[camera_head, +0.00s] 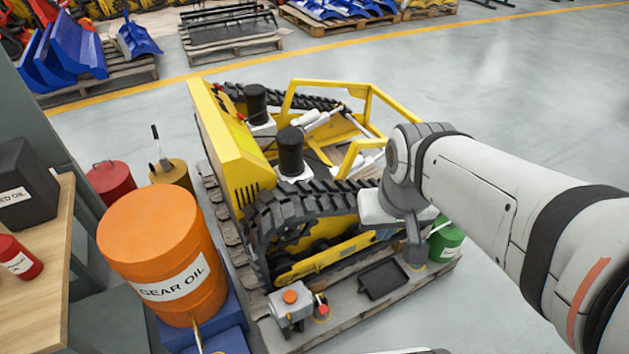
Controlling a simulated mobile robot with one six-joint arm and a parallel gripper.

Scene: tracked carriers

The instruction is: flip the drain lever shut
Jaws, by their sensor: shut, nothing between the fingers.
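A yellow tracked carrier (228,140) with black rubber tracks stands on a wooden pallet. My gripper (415,262) points down beside the near track's right end, above the pallet. It is shut and empty. I cannot pick out the drain lever for certain; my gripper and wrist hide part of the carrier's right end. A black tray (383,280) lies on the pallet left of my gripper. A grey unit (290,308) with an orange cap sits at the pallet's near edge, with a small red-topped part (322,308) beside it.
A green can (446,243) stands close to the right of my gripper. An orange gear oil drum (160,250) stands on a blue base at left, near a wooden bench (42,290). Open grey floor (520,90) lies behind and right.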

